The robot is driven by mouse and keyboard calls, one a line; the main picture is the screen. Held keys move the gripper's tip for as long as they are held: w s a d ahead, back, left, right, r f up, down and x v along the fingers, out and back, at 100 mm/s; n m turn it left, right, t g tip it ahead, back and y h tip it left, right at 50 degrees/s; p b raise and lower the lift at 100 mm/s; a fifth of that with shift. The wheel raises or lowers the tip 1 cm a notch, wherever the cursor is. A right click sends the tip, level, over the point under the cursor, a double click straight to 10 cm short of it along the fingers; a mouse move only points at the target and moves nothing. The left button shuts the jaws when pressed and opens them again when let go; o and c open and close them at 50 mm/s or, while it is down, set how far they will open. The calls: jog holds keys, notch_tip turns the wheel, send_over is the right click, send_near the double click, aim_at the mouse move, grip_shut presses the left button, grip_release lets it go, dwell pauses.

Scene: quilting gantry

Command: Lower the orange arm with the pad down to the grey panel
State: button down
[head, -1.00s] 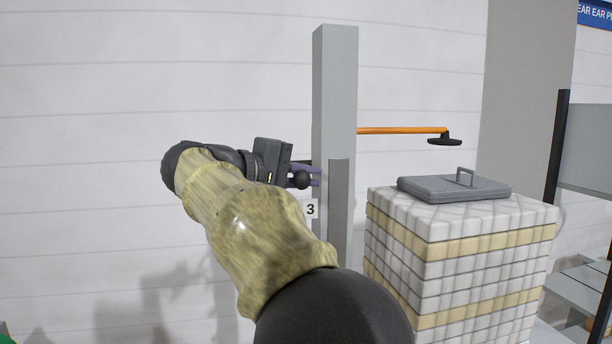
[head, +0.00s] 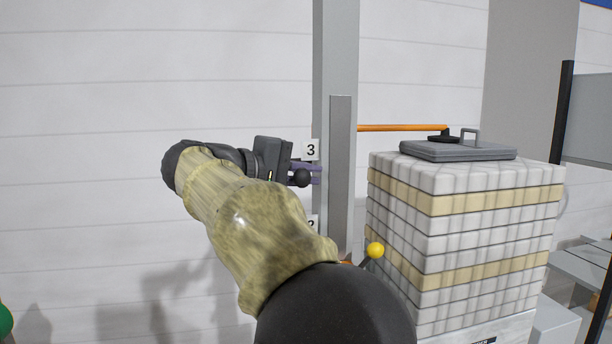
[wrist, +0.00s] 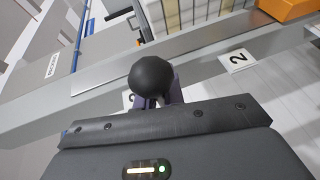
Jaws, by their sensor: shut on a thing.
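The orange arm (head: 402,128) sticks out level to the right from the grey post (head: 335,60). Its black pad (head: 441,139) is at the top of the grey panel (head: 455,152), close by the panel's handle; I cannot tell whether it touches. The panel lies flat on a quilted stack (head: 465,230). My gripper (head: 312,172) is at the left side of the post, its purple fingers shut on a black ball knob (head: 302,178). The knob also shows in the wrist view (wrist: 151,76), in front of the fingers, partly hiding them.
Number plates 3 (head: 310,150) and 2 (wrist: 237,60) mark the post. A yellow ball (head: 375,250) on a lever stands low by the post, near the stack's left side. A black upright (head: 562,110) stands at the right. The white wall area left of the post is free.

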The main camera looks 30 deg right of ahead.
jog(key=shift+f, duration=0.25)
jog(key=c, duration=1.5)
grip_release()
jog(key=shift+r, duration=0.1)
jog(key=shift+a, duration=0.1)
jog(key=b+v, duration=0.1)
jog(key=v, duration=1.6)
jog(key=shift+a, duration=0.15)
jog(key=shift+w, duration=0.1)
